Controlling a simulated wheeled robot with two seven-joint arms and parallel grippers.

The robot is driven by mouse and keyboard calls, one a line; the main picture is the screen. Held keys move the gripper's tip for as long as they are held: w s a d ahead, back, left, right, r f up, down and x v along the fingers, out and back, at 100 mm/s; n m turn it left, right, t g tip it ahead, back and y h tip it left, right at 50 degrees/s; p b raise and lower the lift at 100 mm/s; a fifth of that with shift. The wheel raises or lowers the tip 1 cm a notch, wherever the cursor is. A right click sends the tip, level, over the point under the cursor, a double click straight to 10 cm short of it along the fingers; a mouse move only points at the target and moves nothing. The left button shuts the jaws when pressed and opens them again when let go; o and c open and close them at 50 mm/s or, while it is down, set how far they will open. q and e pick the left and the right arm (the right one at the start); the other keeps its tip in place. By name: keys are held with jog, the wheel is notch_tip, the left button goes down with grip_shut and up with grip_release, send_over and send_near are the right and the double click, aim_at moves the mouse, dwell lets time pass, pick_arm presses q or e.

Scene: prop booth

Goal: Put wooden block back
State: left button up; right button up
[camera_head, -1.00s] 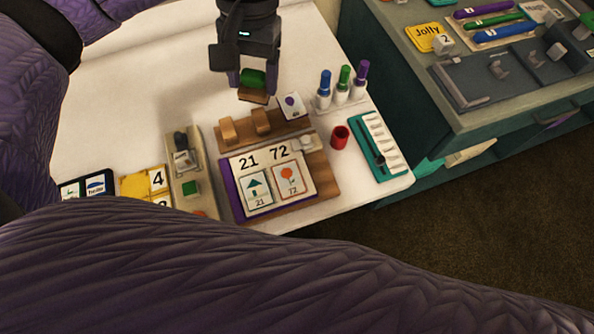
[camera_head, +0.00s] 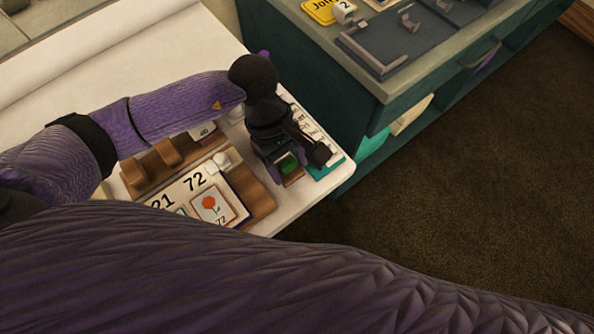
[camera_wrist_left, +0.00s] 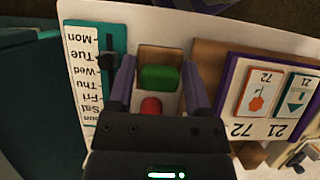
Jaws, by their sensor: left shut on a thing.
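My left gripper (camera_head: 290,172) is shut on a wooden block (camera_head: 293,179) with a green part (camera_head: 289,163) on its face. In the left wrist view, the tan block (camera_wrist_left: 160,54) and the green part (camera_wrist_left: 158,78) show between the two purple fingers of the gripper (camera_wrist_left: 158,80). The gripper is over the table's right front corner, between the wooden board (camera_head: 262,196) and the teal strip (camera_head: 326,171). Whether the block touches the table is unclear. A wooden rack (camera_head: 133,173) with upright pieces stands behind the board. My right gripper is out of view.
Number and picture cards (camera_head: 211,205) lie on the board. A teal cabinet (camera_head: 372,108) stands beyond the table's right edge. My purple sleeve covers the foreground.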

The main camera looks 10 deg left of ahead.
aim_at(288, 174)
pick_arm(q)
notch_tip(288, 174, down, 5)
jog(key=shift+r+b, duration=0.2)
jog(key=shift+b, duration=0.4)
jog(key=shift+f, duration=0.15)
jog(key=o, duration=1.1)
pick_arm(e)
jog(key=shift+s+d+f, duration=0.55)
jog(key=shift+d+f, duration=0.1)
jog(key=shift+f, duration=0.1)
pick_arm(q)
jog(key=shift+r, duration=0.35)
jog(key=p+v, duration=0.2)
jog(key=v, duration=0.9)
jog(key=shift+a+r, duration=0.2)
jog(key=shift+r, duration=0.15)
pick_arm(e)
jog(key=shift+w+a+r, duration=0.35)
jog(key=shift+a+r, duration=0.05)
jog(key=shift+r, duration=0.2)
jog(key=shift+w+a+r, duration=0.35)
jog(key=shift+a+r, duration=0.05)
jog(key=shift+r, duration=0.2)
